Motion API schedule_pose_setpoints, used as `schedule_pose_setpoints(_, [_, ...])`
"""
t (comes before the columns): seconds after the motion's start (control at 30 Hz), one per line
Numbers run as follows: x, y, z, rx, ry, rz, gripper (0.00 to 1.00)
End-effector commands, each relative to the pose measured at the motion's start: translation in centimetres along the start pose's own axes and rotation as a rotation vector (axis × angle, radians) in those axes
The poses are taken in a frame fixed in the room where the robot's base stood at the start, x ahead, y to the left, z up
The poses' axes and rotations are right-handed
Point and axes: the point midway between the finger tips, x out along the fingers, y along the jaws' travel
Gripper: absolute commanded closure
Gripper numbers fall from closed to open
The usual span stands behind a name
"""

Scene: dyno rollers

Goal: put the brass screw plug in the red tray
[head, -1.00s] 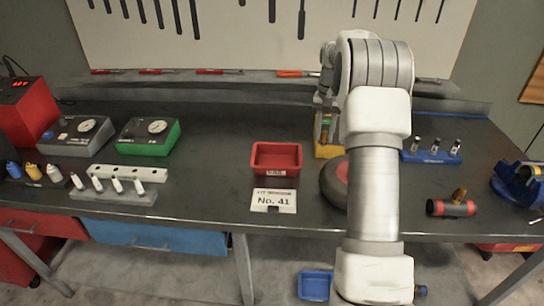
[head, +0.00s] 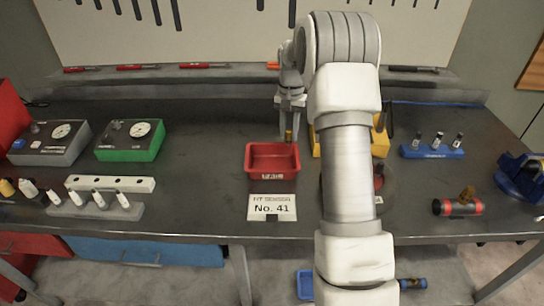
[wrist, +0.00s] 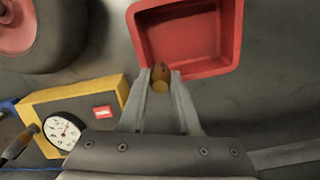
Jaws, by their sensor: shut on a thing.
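My gripper (head: 290,124) is shut on the brass screw plug (head: 289,136), which hangs below the fingertips just behind the red tray's back right corner. In the wrist view the plug (wrist: 160,79) sits between the two fingertips (wrist: 160,78), close to the tray's rim. The red tray (head: 272,176) stands on the bench near the front edge, behind the No. 41 card. In the wrist view the tray (wrist: 212,70) shows its bare inside and looks empty.
A yellow gauge box (wrist: 100,94) and a black wheel with a red hub (wrist: 64,35) stand right of the tray. A green gauge box (head: 130,141) is at left. A blue holder (head: 432,152) with several pins is at right.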

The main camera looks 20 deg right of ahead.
Motion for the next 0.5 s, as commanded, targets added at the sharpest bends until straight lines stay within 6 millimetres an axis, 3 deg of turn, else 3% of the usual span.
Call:
schedule_pose_setpoints(0.2, [2.5, -3.1, 2.8, -0.002, -0.001, 0.002, 1.00])
schedule_pose_setpoints(0.5, [4.4, -4.0, 3.5, 0.001, -0.001, 0.001, 1.00])
